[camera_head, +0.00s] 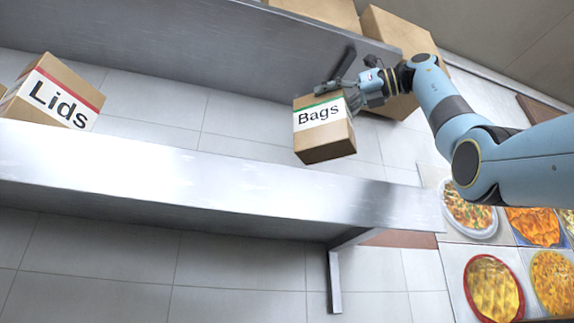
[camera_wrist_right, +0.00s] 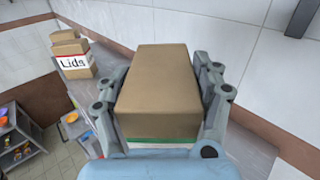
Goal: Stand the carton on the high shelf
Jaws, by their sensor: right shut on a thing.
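A brown carton labelled "Bags" (camera_head: 323,128), with a white label and a green stripe, hangs in the gap between two steel shelves in the head view. My right gripper (camera_head: 345,98) is shut on it near its top. In the right wrist view the carton (camera_wrist_right: 160,95) fills the middle, with a finger of my right gripper (camera_wrist_right: 165,100) along each side. The upper steel shelf (camera_head: 200,45) and the lower steel shelf (camera_head: 200,185) both show in the head view. I cannot tell whether the carton touches either shelf. My left gripper is not in view.
A carton labelled "Lids" (camera_head: 55,95) is at the left; it also shows in the right wrist view (camera_wrist_right: 74,62). A large carton (camera_head: 395,40) is beyond my right wrist. A dark bracket (camera_head: 345,62) is close to the held carton. Food pictures (camera_head: 495,290) are at lower right.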

